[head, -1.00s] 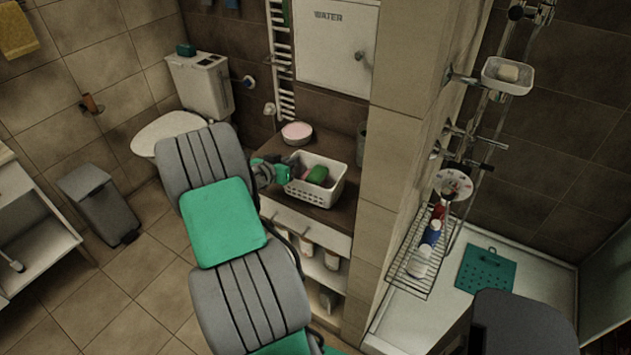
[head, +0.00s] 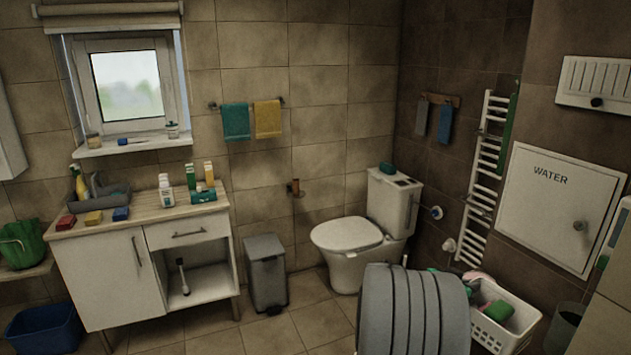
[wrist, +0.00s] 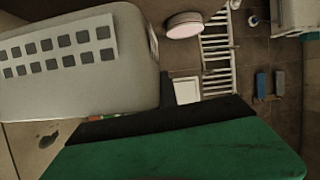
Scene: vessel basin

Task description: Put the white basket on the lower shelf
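The white basket (head: 517,335) is at the lower right of the head view, with a green item (head: 498,311) and something pink in it. In the wrist view its pale wall with rows of square holes (wrist: 60,75) fills the upper left. My gripper (head: 466,288) is at the basket's left rim, mostly hidden behind my grey arm. In the wrist view a green part of my gripper with a dark edge spans the bottom, close beside the basket. Its grip on the rim cannot be made out. The shelves under the basket's counter are out of view now.
A round pink-topped tin (wrist: 184,25) is near the basket. A dark bin (head: 565,325) stands right of it. The toilet (head: 350,245), pedal bin (head: 266,272) and radiator (head: 487,180) lie beyond. A vanity cabinet (head: 100,285) at left has an open compartment. Floor between is clear.

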